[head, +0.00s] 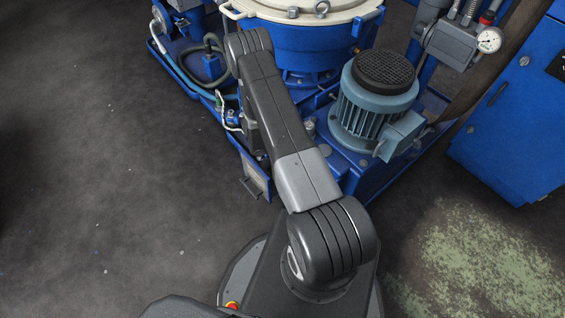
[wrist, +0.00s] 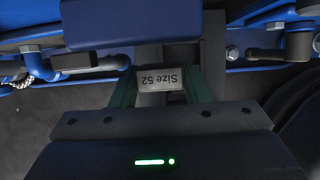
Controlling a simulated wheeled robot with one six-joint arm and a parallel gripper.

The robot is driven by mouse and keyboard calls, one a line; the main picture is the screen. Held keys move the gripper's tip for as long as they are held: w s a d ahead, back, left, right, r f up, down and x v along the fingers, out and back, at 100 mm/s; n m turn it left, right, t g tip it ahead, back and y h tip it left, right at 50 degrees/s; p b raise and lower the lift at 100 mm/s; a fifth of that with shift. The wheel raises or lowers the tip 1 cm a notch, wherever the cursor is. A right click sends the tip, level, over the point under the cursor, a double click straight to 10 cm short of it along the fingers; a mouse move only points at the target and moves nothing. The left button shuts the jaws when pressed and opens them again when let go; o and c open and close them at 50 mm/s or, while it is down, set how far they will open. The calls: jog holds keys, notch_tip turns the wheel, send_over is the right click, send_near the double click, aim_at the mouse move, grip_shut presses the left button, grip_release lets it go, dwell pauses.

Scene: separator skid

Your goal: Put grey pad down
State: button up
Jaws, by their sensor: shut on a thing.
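The grey pad (wrist: 160,80) is in the wrist view, with "Size 52" on its face, upside down in the picture. My gripper (wrist: 160,76) is shut on it, with a green finger on each side. Behind the pad a dark grey upright strip shows, and I cannot tell whether the pad touches it. In the head view my own arm reaches over the skid's near edge and hides the gripper and the pad.
A blue block (wrist: 130,22) lies close above the pad in the wrist view. Pipe fittings flank it. In the head view a motor (head: 377,105) stands right of my arm, a blue vessel (head: 295,45) beyond, and a blue cabinet (head: 515,110) at right. Left floor is clear.

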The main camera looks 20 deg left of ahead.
jog(key=d+f+b, duration=0.1)
jog(key=d, duration=0.1)
jog(key=d+f+b, duration=0.1)
jog(key=f+b, duration=0.1)
jog(key=shift+s+d+f, duration=0.1)
jog(key=shift+d+f, duration=0.05)
jog(key=shift+d, duration=0.25)
jog(key=shift+f+b, duration=0.7)
jog(key=shift+f, duration=1.15)
jog(key=shift+f+b, duration=0.3)
jog(key=shift+b, duration=0.2)
